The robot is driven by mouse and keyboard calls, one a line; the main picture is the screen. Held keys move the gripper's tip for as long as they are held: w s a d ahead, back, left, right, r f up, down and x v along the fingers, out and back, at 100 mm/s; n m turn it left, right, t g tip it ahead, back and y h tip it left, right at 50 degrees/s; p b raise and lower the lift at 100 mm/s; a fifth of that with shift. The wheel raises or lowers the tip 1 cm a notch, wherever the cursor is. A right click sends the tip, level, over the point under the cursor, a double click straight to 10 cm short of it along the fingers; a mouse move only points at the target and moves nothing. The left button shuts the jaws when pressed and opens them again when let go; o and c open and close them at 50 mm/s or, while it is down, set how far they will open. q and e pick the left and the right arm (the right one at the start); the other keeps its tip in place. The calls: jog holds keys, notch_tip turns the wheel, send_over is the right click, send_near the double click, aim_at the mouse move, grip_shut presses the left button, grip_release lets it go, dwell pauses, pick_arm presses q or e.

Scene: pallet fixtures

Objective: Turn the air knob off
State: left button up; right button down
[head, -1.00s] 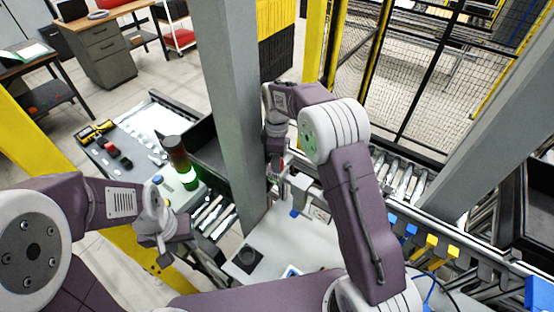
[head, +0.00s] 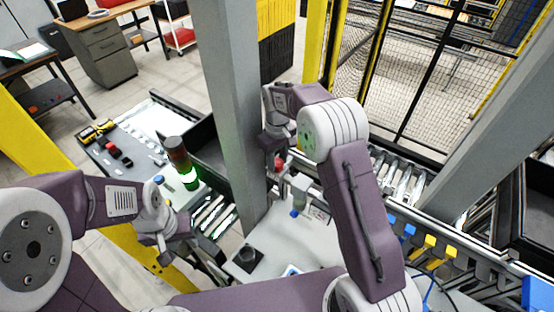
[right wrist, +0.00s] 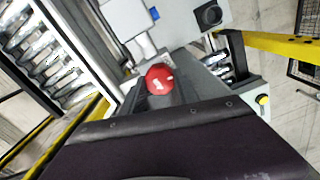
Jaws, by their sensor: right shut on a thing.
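The red round air knob (right wrist: 160,79) with a white mark on its face shows in the middle of the right wrist view. In the head view a small red part of it (head: 279,162) shows beside the grey post. My right gripper (head: 275,172) is at the knob and shut on it; the arm and post partly hide the fingers in the head view. My left gripper (head: 165,248) hangs empty at the lower left, away from the knob; its jaw opening is too small to judge.
A grey post (head: 230,110) stands just left of my right gripper. A signal lamp lit green (head: 187,172) stands left of the post. A pale machine top (head: 275,245) lies below, and a conveyor with blue and yellow blocks (head: 430,240) runs at the right.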

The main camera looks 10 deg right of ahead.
jog(key=shift+s+f+m, duration=0.15)
jog(key=shift+m, duration=1.45)
jog(key=c, duration=0.9)
grip_release()
